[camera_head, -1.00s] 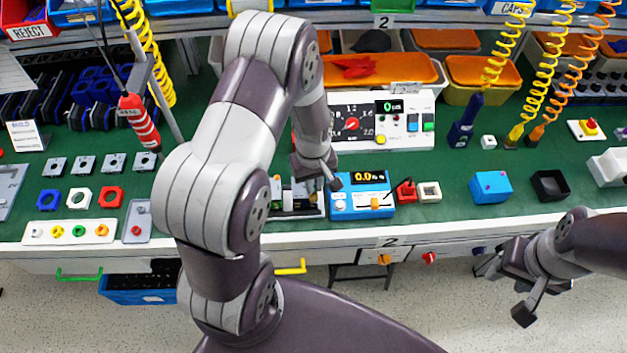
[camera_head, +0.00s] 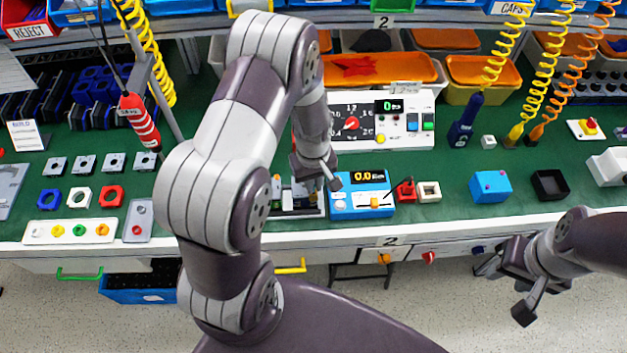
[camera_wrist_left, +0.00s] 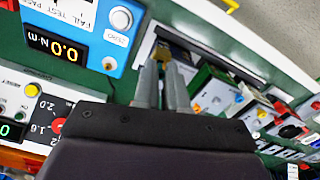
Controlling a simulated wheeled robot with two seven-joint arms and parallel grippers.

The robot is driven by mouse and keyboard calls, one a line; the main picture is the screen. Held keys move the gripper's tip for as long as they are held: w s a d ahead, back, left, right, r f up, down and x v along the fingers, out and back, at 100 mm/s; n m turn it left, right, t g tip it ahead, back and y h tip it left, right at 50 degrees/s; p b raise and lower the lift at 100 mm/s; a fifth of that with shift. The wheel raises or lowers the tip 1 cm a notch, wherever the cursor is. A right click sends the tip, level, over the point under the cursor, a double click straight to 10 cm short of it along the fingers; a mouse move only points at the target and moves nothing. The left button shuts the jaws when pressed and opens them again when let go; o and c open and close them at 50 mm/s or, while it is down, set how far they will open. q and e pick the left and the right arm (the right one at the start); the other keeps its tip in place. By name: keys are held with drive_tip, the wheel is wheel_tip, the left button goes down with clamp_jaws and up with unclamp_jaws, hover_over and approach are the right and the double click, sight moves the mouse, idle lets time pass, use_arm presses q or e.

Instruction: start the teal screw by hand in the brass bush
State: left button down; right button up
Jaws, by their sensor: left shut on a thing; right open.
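My left gripper (camera_head: 318,184) points down over a small fixture (camera_head: 292,212) at the bench's front edge, just left of the blue torque meter. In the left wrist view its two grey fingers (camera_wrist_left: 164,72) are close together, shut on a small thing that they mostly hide. A brass-coloured piece (camera_wrist_left: 162,52), likely the brass bush, shows at the fingertips; I cannot tell whether the held thing touches it. I cannot make out the teal screw in either view. My right gripper (camera_head: 502,288) is open and empty in front of the bench at the right.
The blue torque meter (camera_head: 350,206) reads 0.0 close beside the left gripper. A white panel with a dial (camera_head: 400,145) stands behind. A red switch (camera_head: 405,190) and several coloured blocks lie to the right. Green bench top (camera_head: 440,205) is clear between the white ring and blue box.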

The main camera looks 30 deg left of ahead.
use_arm(q)
drive_tip(key=shift+f+b, duration=0.3)
drive_tip(key=shift+f, duration=0.35)
idle(0.4)
drive_tip(key=shift+r+m+p, duration=0.1)
drive_tip(key=shift+m+p, duration=0.3)
drive_tip(key=shift+m, duration=0.6)
drive_tip(key=m, duration=0.3)
drive_tip(key=shift+m, duration=0.3)
